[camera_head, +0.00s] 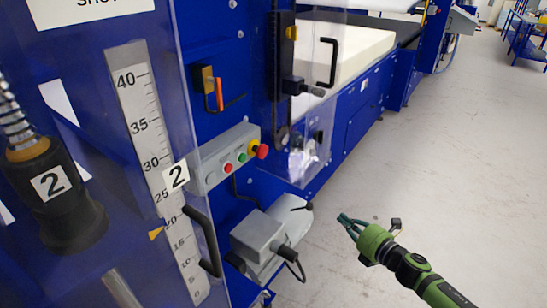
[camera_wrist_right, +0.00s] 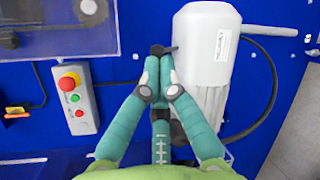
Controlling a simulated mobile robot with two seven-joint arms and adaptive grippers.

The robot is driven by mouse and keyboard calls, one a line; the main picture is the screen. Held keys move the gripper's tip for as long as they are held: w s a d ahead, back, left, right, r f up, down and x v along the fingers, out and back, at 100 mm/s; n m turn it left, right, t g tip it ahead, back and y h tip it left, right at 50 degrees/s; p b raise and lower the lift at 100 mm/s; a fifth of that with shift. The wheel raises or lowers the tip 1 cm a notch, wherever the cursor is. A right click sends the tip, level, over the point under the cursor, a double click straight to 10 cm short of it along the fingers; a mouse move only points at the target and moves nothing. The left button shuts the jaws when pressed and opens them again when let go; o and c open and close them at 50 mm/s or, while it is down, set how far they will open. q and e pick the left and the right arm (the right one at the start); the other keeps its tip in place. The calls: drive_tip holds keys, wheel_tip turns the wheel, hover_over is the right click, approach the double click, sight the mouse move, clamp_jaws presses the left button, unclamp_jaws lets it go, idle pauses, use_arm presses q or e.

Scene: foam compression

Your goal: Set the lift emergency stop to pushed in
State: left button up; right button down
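The emergency stop is a red mushroom knob (camera_head: 263,152) on a yellow collar, at the right end of a grey control box (camera_head: 228,158) on the blue machine. The knob stands out from its collar; how far it is pressed is hard to tell. In the right wrist view the red knob (camera_wrist_right: 69,82) is at the left, on the grey box (camera_wrist_right: 85,110). My right gripper (camera_head: 346,221) is to the right of and below the knob in the head view, apart from it. Its green fingers (camera_wrist_right: 156,77) are drawn together and empty. My left gripper is not in view.
Green and red buttons sit beside the knob on the box. A grey motor (camera_head: 265,230) with a cable juts out below it. A clear guard (camera_head: 312,140) and black handles (camera_head: 203,240) are near. The grey floor (camera_head: 440,160) at the right is free.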

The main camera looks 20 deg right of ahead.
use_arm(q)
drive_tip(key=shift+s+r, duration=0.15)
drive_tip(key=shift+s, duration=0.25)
use_arm(e)
drive_tip(key=a+r+n+y, duration=0.3)
drive_tip(key=a+r+n, duration=0.1)
drive_tip(key=r+n, duration=0.3)
drive_tip(key=s+a+r+n+g+y, duration=0.1)
drive_tip(key=a+r+n+y, duration=0.3)
drive_tip(key=r+n, duration=0.4)
wheel_tip(320, 180, up, 4)
drive_tip(key=shift+s+a+f+n, duration=0.2)
drive_tip(key=shift+a+n, duration=0.1)
drive_tip(key=shift+a, duration=0.5)
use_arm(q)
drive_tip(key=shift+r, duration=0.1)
use_arm(e)
drive_tip(key=shift+r, duration=0.1)
drive_tip(key=p, duration=0.6)
approach(264, 154)
drive_tip(key=x, duration=0.6)
drive_tip(key=shift+r, duration=0.15)
drive_tip(key=shift+w+a, duration=0.35)
drive_tip(key=shift+w, duration=0.1)
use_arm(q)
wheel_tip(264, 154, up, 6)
